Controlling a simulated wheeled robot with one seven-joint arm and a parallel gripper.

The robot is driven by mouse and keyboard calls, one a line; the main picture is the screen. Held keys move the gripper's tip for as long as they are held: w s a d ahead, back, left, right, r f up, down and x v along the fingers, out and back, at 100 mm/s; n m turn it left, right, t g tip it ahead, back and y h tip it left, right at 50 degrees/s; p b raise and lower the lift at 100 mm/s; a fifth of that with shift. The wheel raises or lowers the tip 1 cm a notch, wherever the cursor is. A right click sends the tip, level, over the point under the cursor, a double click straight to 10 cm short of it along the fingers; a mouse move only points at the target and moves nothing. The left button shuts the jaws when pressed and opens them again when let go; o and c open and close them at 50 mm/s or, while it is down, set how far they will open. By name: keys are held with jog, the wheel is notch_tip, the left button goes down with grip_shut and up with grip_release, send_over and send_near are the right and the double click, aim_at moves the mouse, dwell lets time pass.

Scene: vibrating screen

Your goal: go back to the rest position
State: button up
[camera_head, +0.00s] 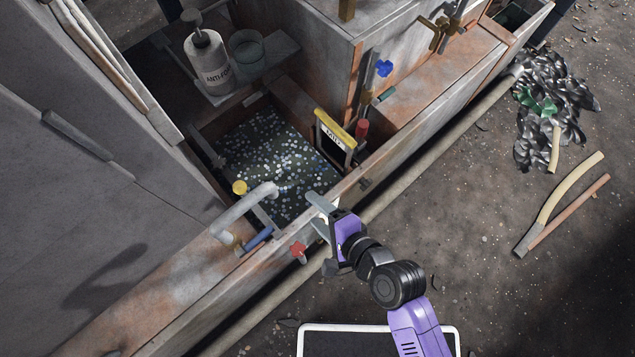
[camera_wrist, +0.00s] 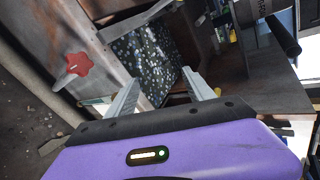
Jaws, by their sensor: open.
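My gripper (camera_head: 318,212) is at the end of my purple and black arm, over the front wall of the machine's trough. In the wrist view its two grey fingers (camera_wrist: 162,95) stand apart with nothing visible between them. Beyond the fingers lies the trough bed (camera_head: 275,155), dark and covered with pale and bluish bits. It also shows in the wrist view (camera_wrist: 146,60). A red star-shaped knob (camera_head: 298,250) sits on the front wall just left of and below my gripper. The same red knob shows at the left of the wrist view (camera_wrist: 76,64).
A yellow-handled frame (camera_head: 335,130) stands at the trough's right end. A curved grey pipe (camera_head: 245,210) with a blue handle (camera_head: 257,239) is left of my gripper. A white pump bottle (camera_head: 207,62) stands on a back ledge. The floor at right holds black debris (camera_head: 550,105) and hoses (camera_head: 565,195).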

jog(key=shift+s+d+f, duration=0.1)
jog(key=shift+d, duration=0.05)
dwell(0.4)
jog(key=shift+w+d+r+n, duration=0.15)
jog(key=shift+w+r+n, duration=0.05)
jog(key=shift+w+n, duration=0.1)
jog(key=s+d+r+n+t+h, duration=0.25)
jog(key=d+r+n+t, duration=0.4)
jog(key=d+r, duration=0.4)
jog(key=s+d+r+n+h, duration=0.3)
jog(key=s+d+r, duration=0.2)
jog(key=s, duration=0.3)
jog(key=s+d+r+n+h, duration=0.3)
jog(key=s+d+r, duration=0.2)
jog(key=s, duration=0.3)
notch_tip(320, 180, up, 15)
jog(key=p, duration=1.4)
jog(key=shift+a+p, duration=0.15)
jog(key=shift+p, duration=0.25)
